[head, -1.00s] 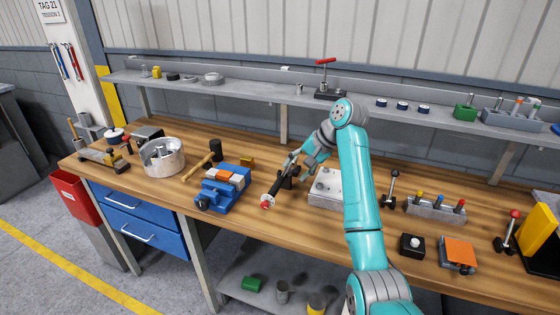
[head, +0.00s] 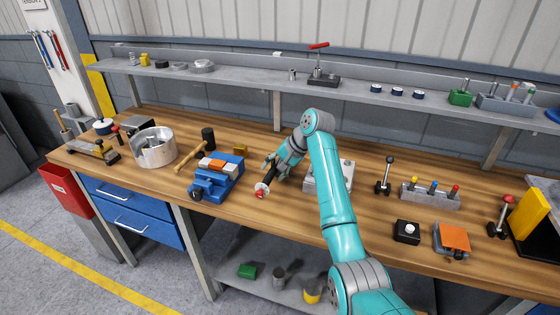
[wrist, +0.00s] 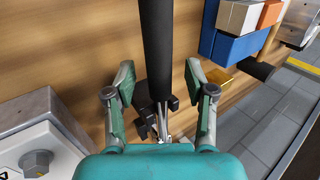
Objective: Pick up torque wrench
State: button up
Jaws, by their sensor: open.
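My gripper (head: 274,165) is over the wrench. In the wrist view my gripper (wrist: 158,78) is open, with one finger on each side of the handle's lower end and gaps on both sides. The wrench's far end is hidden by my gripper and arm.
A blue vise (head: 217,178) stands left of the wrench, with a hammer (head: 195,150) behind it. A grey metal block (head: 318,178) stands close on the right, partly behind my arm. A shelf (head: 350,88) runs along the back. Bare wood lies in front.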

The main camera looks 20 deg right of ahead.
jog(key=shift+w+a+f, duration=0.2)
jog(key=shift+f, duration=0.25)
grip_shut()
jog(key=shift+r, duration=0.1)
